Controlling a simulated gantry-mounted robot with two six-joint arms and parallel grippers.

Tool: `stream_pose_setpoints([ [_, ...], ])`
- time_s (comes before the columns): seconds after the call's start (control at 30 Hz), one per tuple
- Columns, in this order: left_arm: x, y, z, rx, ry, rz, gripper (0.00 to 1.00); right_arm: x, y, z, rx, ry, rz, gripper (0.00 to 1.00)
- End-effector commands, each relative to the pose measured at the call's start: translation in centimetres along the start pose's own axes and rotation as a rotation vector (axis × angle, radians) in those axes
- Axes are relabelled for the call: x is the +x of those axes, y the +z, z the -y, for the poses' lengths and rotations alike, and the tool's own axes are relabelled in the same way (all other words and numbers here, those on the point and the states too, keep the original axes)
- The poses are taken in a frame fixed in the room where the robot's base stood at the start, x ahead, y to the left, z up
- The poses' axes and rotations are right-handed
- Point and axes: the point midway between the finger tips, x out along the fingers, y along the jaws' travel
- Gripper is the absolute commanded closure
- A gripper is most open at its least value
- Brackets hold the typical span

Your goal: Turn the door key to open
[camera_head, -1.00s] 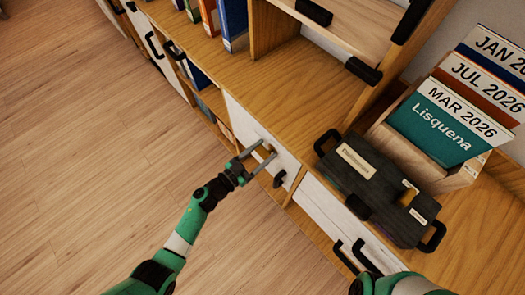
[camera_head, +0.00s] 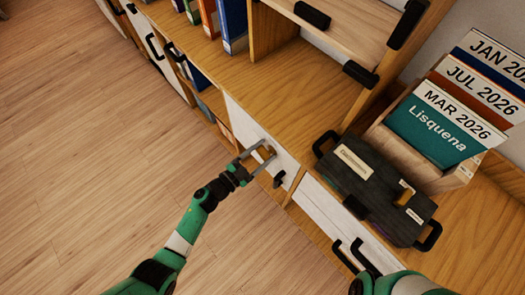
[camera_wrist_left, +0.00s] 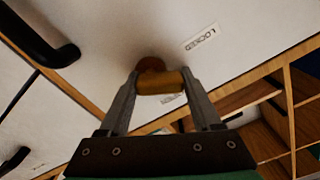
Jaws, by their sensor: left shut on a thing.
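The white cabinet door (camera_head: 243,122) carries a door key (camera_head: 267,152) with a brass-coloured head. The key is close in the left wrist view (camera_wrist_left: 160,82), in front of a round brown lock plate (camera_wrist_left: 150,64). My left gripper (camera_head: 264,154) is shut on the key head, one fingertip on each side. A label reading LOCKED (camera_wrist_left: 200,38) is on the door beside the lock. A second label below the key is partly hidden and unreadable. Only part of my right arm shows at the bottom right of the head view; its gripper is out of view.
A black door handle (camera_head: 279,179) is close to my left gripper. A dark case (camera_head: 375,195) and a wooden box (camera_head: 405,155) of folders rest on the cabinet top. Other handles (camera_head: 366,255) stick out at the lower right. The floor at left is clear.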

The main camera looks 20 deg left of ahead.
Motion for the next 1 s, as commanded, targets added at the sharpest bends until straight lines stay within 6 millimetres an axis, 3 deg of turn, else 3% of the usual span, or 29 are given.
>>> stream_pose_setpoints([
  [1.0, -0.02, -0.77, -0.66, 0.91, 0.0, 0.001, 0.91, -0.55, 0.51, 0.0, 0.0, 0.0, 0.0, 0.5],
])
